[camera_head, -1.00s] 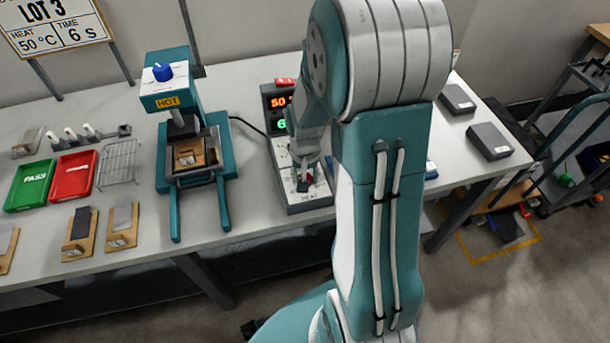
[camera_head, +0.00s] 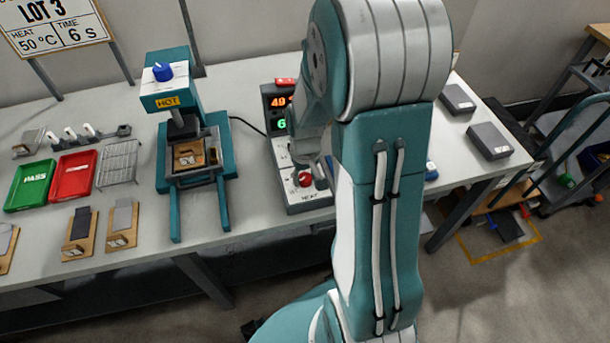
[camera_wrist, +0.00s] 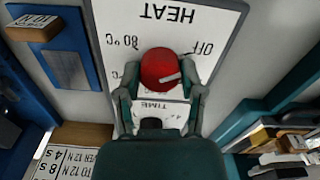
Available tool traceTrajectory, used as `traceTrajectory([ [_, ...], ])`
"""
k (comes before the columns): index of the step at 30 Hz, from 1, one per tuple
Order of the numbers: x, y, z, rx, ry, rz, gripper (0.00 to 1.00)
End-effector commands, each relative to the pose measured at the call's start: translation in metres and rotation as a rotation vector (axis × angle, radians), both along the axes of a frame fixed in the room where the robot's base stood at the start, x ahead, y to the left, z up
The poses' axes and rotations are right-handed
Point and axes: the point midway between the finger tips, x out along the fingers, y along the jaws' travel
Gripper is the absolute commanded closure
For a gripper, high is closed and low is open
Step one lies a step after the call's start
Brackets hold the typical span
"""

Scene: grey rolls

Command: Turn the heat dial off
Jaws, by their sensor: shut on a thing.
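In the wrist view the dial (camera_wrist: 160,66) sits between my two fingertips, on an upside-down panel marked HEAT, OFF and 80 °C. Its white pointer line points right in that view, near the OFF side. My gripper (camera_wrist: 159,92) is shut on the dial. In the head view my gripper (camera_head: 318,174) is at the dial, partly hidden by my arm. The display (camera_head: 279,104) shows an orange 49 above a green 6.
The teal press (camera_head: 190,150), with a HOT label and blue knob, stands left of the box. Green (camera_head: 30,186) and red (camera_head: 73,176) trays and a wire rack (camera_head: 118,165) are further left. Dark grey blocks (camera_head: 488,141) lie at right.

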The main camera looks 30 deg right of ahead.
Motion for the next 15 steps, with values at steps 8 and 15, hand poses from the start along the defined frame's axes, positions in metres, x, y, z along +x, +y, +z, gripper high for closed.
traceTrajectory([
  [8,0.0000,0.0003,-0.0005,0.000,0.000,0.002,0.31],
  [15,-0.0001,0.0002,-0.0002,0.000,0.000,0.001,0.15],
])
